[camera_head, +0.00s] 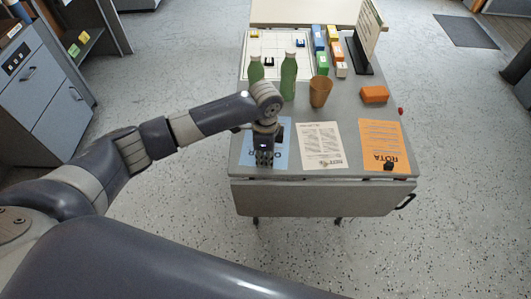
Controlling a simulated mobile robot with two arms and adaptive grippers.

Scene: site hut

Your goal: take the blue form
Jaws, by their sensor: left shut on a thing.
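The blue form (282,157) lies flat at the left of the table's front part, with dark print partly covered. My right gripper is not in view.
Two green bottles (289,77) stand close behind my left wrist, with a brown cup (320,92) beside them.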

